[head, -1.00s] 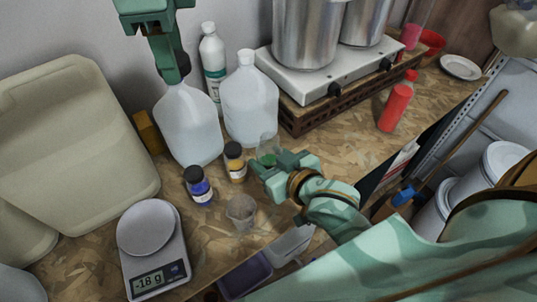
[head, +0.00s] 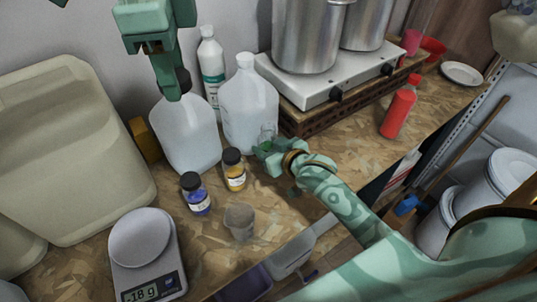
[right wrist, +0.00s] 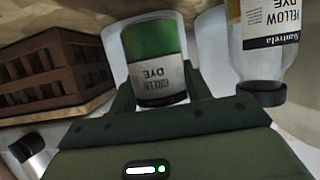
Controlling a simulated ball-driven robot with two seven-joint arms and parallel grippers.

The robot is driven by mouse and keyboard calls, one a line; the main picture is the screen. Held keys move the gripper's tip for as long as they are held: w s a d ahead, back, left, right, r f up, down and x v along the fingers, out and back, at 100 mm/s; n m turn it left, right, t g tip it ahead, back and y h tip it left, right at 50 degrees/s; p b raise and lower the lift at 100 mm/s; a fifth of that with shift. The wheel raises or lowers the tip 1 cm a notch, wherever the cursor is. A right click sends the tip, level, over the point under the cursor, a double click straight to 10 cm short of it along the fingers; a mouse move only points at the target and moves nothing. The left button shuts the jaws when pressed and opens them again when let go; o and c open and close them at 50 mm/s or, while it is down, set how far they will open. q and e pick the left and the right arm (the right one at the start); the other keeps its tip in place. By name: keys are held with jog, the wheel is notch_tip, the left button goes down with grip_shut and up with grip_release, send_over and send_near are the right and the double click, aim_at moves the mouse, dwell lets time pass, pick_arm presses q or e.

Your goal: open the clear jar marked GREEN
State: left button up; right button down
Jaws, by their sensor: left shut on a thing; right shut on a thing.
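The clear GREEN jar (right wrist: 154,62) is held in my right gripper (head: 268,153), which is shut on it. The right wrist view shows its green contents and label upside down; the gripper hides its mouth end. In the head view the jar (head: 267,134) looks like clear glass above green, and no dark cap shows on it. My left gripper (head: 173,88) is shut in front of the left clear jug. A small dark thing is at its fingertips; I cannot make out what it is.
Yellow (head: 234,172) and blue (head: 196,196) jars with dark caps and an empty clear cup (head: 240,220) stand nearby. Two jugs (head: 187,135) (head: 250,105), a white bottle (head: 212,65), a scale (head: 143,245) and a hotplate (head: 325,82) surround them.

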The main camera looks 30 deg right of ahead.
notch_tip(320, 180, down, 3)
jog(key=shift+f+b, duration=0.15)
jog(key=shift+b, duration=0.3)
jog(key=c, duration=0.7)
grip_release()
jog(key=shift+o, duration=0.2)
